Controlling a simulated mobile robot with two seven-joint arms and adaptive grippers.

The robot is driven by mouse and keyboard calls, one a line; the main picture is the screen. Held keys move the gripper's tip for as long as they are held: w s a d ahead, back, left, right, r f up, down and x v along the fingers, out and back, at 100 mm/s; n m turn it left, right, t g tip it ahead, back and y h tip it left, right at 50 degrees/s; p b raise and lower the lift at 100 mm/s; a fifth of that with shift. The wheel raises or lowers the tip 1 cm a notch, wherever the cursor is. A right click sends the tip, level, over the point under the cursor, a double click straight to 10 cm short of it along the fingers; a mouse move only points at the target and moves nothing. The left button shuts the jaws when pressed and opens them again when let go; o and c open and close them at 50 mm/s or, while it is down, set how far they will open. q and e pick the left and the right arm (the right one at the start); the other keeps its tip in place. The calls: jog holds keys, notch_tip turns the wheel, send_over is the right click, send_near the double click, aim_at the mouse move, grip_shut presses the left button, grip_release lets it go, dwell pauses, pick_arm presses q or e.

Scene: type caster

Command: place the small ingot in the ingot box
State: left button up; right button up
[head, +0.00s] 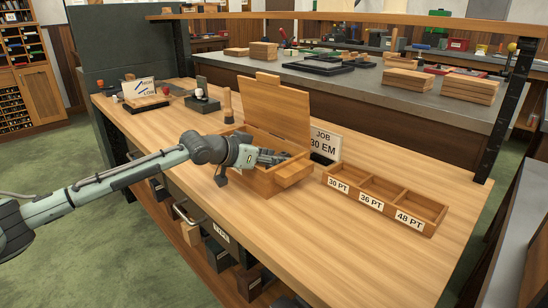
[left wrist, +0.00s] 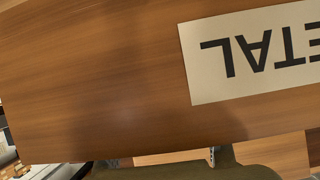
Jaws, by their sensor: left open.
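A wooden box (head: 262,184) with its hinged lid (head: 275,108) standing open sits on the bench; I take it to be the ingot box. My left gripper (head: 272,158) is at the box's opening, in front of the lid, and is open. It hides part of the box's inside. In the left wrist view, a wood panel (left wrist: 90,75) with an upside-down label ending in "ETAL" (left wrist: 255,62) fills most of the picture. The left fingertips (left wrist: 162,160) show apart at the bottom edge. I cannot make out the small ingot. My right gripper is not in view.
A three-compartment tray (head: 432,232) marked 30 PT, 36 PT and 48 PT stands right of the box. A "JOB 30 EM" card (head: 325,139) stands behind. A wooden-handled tool (head: 228,105) is left of the lid. The bench front (head: 320,255) is clear.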

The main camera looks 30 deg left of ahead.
pick_arm(q)
jog(key=b+v, duration=0.1)
jog(key=v, duration=0.9)
jog(key=shift+s+a, duration=0.1)
jog(key=shift+a, duration=0.1)
jog(key=shift+v, duration=0.85)
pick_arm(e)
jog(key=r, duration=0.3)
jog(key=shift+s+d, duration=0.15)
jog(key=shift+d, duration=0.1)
pick_arm(q)
jog(key=shift+d+r, duration=0.15)
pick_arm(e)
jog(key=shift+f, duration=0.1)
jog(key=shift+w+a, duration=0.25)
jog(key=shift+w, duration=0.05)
